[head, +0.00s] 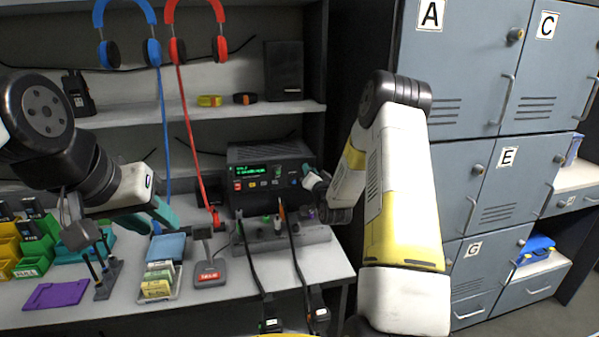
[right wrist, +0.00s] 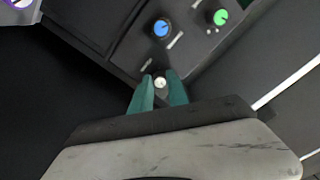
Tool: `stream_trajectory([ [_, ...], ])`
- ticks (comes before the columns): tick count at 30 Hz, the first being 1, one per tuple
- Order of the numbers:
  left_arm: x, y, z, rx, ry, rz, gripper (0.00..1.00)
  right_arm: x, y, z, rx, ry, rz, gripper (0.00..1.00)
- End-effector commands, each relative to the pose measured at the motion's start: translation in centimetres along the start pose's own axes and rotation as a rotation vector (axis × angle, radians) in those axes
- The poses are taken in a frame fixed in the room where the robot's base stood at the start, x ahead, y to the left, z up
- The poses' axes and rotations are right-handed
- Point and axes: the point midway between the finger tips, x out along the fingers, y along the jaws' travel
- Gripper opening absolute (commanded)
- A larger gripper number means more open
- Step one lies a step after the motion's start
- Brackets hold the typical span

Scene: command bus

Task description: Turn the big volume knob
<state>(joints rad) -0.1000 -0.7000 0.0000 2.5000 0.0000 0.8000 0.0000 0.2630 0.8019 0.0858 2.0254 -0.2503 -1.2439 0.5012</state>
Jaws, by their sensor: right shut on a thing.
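The black radio unit (head: 272,155) with a green display sits on the desk at the back. Its front carries a blue knob (right wrist: 161,28), a green knob (right wrist: 220,17) and a small white-topped knob (right wrist: 160,82). The frames do not show which one is the volume knob. My right gripper (right wrist: 160,86) has its teal fingers on either side of the white-topped knob and is shut on it. In the head view it is at the radio's right front edge, partly hidden by its wrist. My left gripper (head: 164,218) hangs over the desk by a blue box, its fingers apart and empty.
A grey panel (head: 318,236) with knobs and cables stands before the radio. A desk microphone (head: 209,272), a card tray (head: 158,282) and coloured bins (head: 30,262) are to the left. Blue and red headphones (head: 196,40) hang above; grey lockers (head: 504,200) stand right.

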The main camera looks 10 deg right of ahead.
Motion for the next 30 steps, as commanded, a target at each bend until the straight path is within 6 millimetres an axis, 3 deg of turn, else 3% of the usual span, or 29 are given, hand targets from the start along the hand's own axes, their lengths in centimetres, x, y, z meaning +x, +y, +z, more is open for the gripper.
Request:
stream_trajectory([
  [12, 0.0, 0.0, 0.0, 0.0, 0.0, 0.0, 0.36, -0.02, 0.08, -0.05, 0.194, 0.002, 0.002, 0.0],
  [29, 0.0, 0.0, 0.0, 0.0, 0.0, 0.0, 0.36, -0.02, 0.05, -0.02, 0.221, 0.001, 0.001, 0.0],
  [30, 0.0, 0.0, 0.0, 0.0, 0.0, 0.0, 0.36, -0.02, 0.05, -0.02, 0.221, 0.001, 0.001, 0.28],
])
